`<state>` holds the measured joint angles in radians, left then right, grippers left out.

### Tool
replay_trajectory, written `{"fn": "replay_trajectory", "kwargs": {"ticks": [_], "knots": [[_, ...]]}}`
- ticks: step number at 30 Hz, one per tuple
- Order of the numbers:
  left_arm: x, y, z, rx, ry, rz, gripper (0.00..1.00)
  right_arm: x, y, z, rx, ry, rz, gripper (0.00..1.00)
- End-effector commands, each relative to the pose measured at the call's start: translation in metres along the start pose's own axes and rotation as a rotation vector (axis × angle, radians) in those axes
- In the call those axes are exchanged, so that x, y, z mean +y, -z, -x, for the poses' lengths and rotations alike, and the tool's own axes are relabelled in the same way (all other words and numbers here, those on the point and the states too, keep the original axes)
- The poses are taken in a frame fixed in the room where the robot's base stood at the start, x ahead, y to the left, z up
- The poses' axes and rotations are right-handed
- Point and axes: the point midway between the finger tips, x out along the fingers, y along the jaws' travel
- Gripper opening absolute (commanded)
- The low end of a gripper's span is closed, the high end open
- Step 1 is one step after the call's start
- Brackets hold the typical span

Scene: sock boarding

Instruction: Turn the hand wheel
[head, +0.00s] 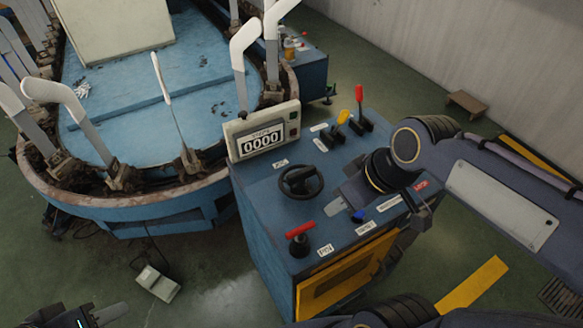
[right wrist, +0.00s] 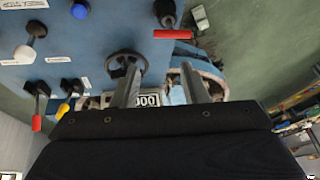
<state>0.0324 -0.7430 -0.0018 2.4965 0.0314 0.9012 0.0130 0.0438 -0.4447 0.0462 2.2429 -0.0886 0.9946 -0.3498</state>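The hand wheel (head: 301,181) is a small black wheel lying on top of the blue control console (head: 262,205). It also shows in the right wrist view (right wrist: 126,65), partly covered by one finger. My right gripper (head: 342,200) is over the console, to the right of the wheel in the head view. In the right wrist view my right gripper (right wrist: 160,68) is open, with nothing between its fingers; its left finger overlaps the wheel, and contact cannot be told. My left gripper (head: 108,313) is at the bottom left edge, far from the console, only partly in view.
A counter display (head: 263,139) reading 0000 stands behind the wheel. A red-handled lever (head: 300,233) is in front. Yellow (head: 343,117) and red (head: 359,94) levers and a blue knob (head: 358,216) are nearby. A round blue machine (head: 120,205) with upright sock forms stands left.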

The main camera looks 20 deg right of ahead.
Motion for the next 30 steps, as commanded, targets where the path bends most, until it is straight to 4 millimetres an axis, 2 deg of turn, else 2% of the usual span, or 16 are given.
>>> {"fn": "replay_trajectory", "kwargs": {"ticks": [8,11,15,19,21,25,30], "knots": [[-0.003,-0.003,-0.006,0.0,0.0,0.0,0.36,0.029,0.044,-0.017,-0.125,-0.007,0.359,0.4],[-0.004,-0.004,-0.009,0.0,0.0,0.0,0.36,0.042,0.066,-0.031,-0.187,0.004,0.539,0.4],[-0.006,-0.007,-0.014,0.0,0.0,0.0,0.36,0.065,0.106,-0.067,-0.292,0.054,0.869,0.4],[-0.008,-0.009,-0.017,0.0,0.0,0.0,0.36,0.082,0.135,-0.104,-0.368,0.119,1.139,0.4],[-0.008,-0.009,-0.018,0.0,0.0,0.0,0.36,0.087,0.144,-0.119,-0.393,0.148,1.24,0.4],[-0.009,-0.01,-0.019,0.0,0.0,0.0,0.36,0.093,0.153,-0.135,-0.418,0.182,1.342,0.4],[-0.009,-0.01,-0.019,0.0,0.0,0.0,0.36,0.096,0.15,-0.149,-0.425,0.191,1.367,0.4]]}}
